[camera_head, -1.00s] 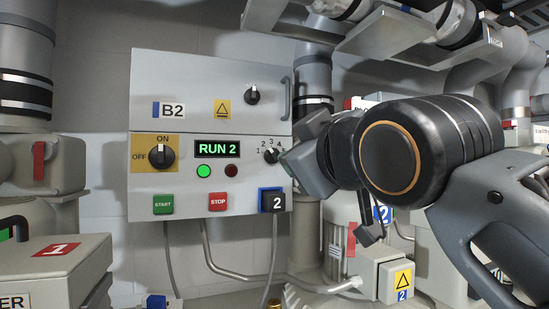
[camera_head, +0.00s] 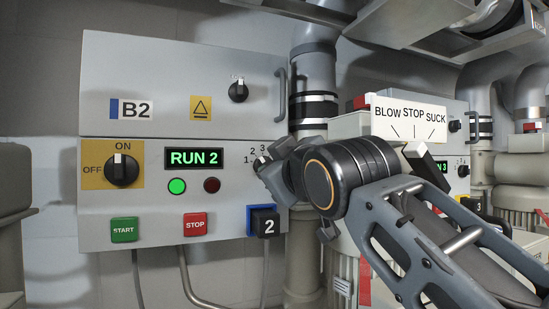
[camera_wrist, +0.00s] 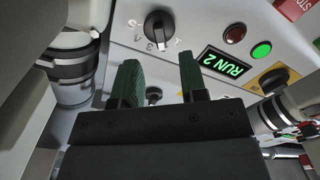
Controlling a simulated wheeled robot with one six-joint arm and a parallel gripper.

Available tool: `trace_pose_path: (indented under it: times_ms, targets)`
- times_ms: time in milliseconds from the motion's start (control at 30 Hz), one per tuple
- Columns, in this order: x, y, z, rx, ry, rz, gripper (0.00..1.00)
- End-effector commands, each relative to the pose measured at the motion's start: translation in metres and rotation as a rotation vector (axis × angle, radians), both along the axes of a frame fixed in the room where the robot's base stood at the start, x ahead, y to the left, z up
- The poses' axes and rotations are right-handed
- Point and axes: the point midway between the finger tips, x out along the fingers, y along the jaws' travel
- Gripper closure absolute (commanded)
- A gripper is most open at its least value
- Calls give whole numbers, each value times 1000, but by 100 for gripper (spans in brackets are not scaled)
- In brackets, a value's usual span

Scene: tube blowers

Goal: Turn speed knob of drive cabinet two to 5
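Drive cabinet two (camera_head: 230,222) is a light grey box with a lit green RUN 2 display. Its speed knob (camera_head: 260,163) is right of the display, partly hidden by my gripper (camera_head: 273,172). In the wrist view the picture is turned over, and the black speed knob (camera_wrist: 159,28) shows whole, above the fingers, with scale numbers around it. I cannot tell which number it points to. My gripper (camera_wrist: 160,78) has two green-padded fingers standing apart with nothing held. The speed knob is beyond the fingertips, not between them.
An upper knob (camera_head: 239,91) and door handle (camera_head: 281,95) are above. A BLOW STOP SUCK plate (camera_head: 409,122) stands right, beside pipes.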

Motion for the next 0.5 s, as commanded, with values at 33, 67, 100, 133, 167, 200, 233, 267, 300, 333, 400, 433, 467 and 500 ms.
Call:
trace_pose_path:
  times_ms: [33, 67, 100, 133, 167, 200, 233, 267, 300, 333, 400, 433, 467, 500]
  targets:
    - [9, 4, 3, -1, 2, 0, 61]
    - [14, 7, 3, -2, 2, -1, 61]
    - [20, 9, 3, -2, 1, -1, 61]
    - [24, 11, 3, -1, 1, -2, 61]
    - [28, 13, 3, -2, 1, -3, 61]
    - [33, 15, 2, -2, 1, -3, 61]
    - [36, 16, 3, -1, 0, -3, 61]
    - [39, 18, 2, -1, 0, -3, 61]
    - [43, 19, 2, -1, 1, -3, 61]
    - [45, 20, 2, -1, 1, -3, 61]
    - [50, 22, 2, 0, 0, -4, 61]
    - [52, 23, 1, 0, 0, -4, 61]
    - [53, 24, 1, 0, -1, -4, 61]
    - [54, 24, 1, 0, -1, -4, 61]
